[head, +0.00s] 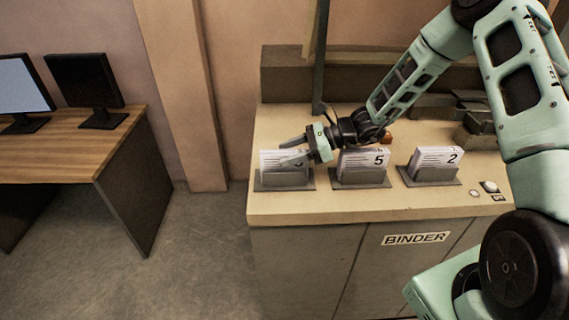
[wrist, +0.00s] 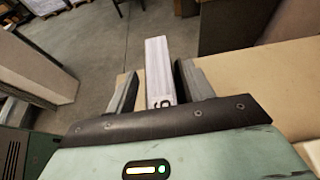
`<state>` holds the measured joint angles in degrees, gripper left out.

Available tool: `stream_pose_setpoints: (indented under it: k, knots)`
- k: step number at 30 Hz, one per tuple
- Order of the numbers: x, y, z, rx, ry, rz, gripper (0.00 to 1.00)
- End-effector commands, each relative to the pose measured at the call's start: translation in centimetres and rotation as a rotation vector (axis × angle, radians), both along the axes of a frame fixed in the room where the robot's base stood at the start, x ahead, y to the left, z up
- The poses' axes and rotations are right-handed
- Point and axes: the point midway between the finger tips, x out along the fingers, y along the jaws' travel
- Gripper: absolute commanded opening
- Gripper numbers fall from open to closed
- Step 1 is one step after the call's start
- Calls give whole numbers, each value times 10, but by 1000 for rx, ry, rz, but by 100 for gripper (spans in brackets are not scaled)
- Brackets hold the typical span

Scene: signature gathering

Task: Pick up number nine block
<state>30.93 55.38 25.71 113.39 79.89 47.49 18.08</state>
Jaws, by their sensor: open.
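A white block (head: 280,168) stands in the leftmost grey holder (head: 284,184) on the cream counter in the head view. Its number is mostly hidden there by my gripper. In the wrist view the white block (wrist: 158,62) lies between my fingers, with one digit on its near end that looks like a 9 or a 6. My gripper (head: 283,151) is open at the top of this block, and in the wrist view (wrist: 156,70) its fingers are on either side with gaps. I cannot tell whether either finger touches it.
Right of it stand a block marked 5 (head: 362,162) and a block marked 2 (head: 435,160) in similar holders. A dark vertical post (head: 320,60) rises behind my gripper. The counter (head: 300,209) has a bare front strip. A wooden desk (head: 75,150) with monitors is at left.

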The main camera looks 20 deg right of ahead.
Motion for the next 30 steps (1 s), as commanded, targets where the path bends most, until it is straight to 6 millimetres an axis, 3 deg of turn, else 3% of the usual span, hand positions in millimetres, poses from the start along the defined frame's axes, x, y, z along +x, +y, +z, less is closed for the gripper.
stream_pose_setpoints:
  k: [2, 8, 20, 30]
  knots:
    - [0, 0, 0, 0, 0, 0, 53]
    - [0, 0, 0, 0, -1, 0, 0]
    - [0, 0, 4, 0, -3, 1, 0]
    - [1, 0, 38, -2, -5, 1, 0]
